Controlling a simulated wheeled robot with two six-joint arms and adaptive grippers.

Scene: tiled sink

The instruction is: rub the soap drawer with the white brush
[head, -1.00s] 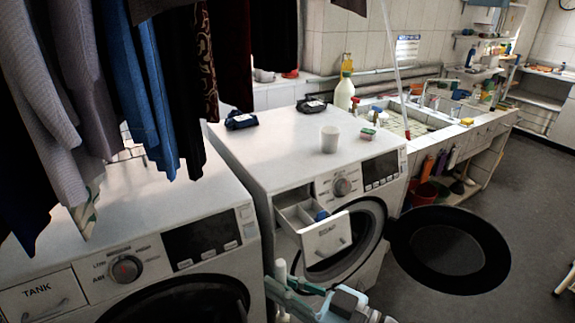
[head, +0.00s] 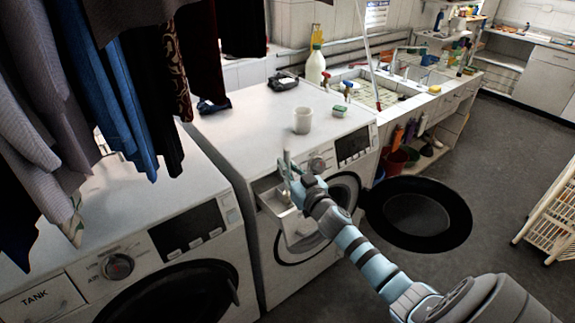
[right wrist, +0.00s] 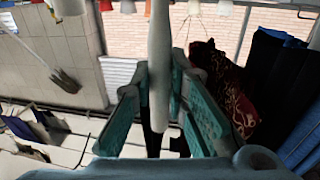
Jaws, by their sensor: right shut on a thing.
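The soap drawer (head: 268,196) is pulled out of the front of the right-hand washing machine (head: 232,142). My right gripper (head: 290,178) is at the open drawer and covers part of its inside and front. It is shut on the white brush (head: 286,158), which stands roughly upright with its top above the fingers. In the right wrist view the brush's pale shaft (right wrist: 160,60) runs between the two teal fingers (right wrist: 158,105). The brush's lower end is hidden, so I cannot tell whether it touches the drawer. My left gripper is out of view.
A white cup (head: 303,121) and a green-and-white block (head: 340,112) stand on the machine's top. Clothes (head: 95,90) hang at upper left. A second washing machine (head: 135,215) is on the left.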

